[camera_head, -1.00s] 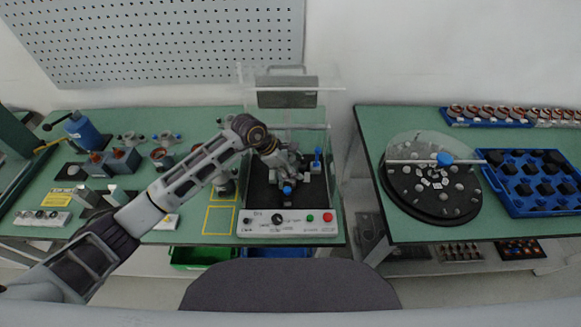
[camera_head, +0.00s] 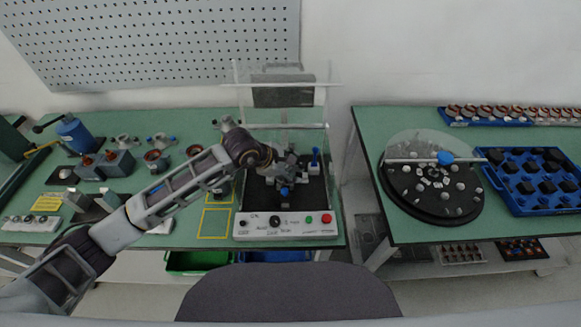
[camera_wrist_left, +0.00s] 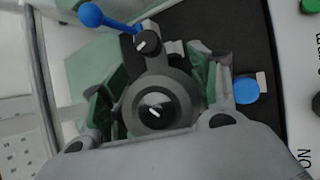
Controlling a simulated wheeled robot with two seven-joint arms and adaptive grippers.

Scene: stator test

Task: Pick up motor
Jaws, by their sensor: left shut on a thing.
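The motor, a round dark-grey body with a pale shaft end, shows in the left wrist view (camera_wrist_left: 160,105). My left gripper (camera_wrist_left: 158,88) is shut on it, with green-lined fingers on either side. In the head view my left gripper (camera_head: 284,168) reaches from the left into the test station (camera_head: 247,200), over its black bed. The motor is mostly hidden there by my gripper and wrist. I cannot tell whether it is clear of its seat. My right gripper is not in view.
A blue-knobbed lever (camera_head: 315,158) stands close on the right of my gripper. A clear guard (camera_head: 330,95) rises around the station. A control panel (camera_head: 285,224) lies in front. A round turntable (camera_head: 432,195) and a blue tray (camera_head: 530,180) are on the right table.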

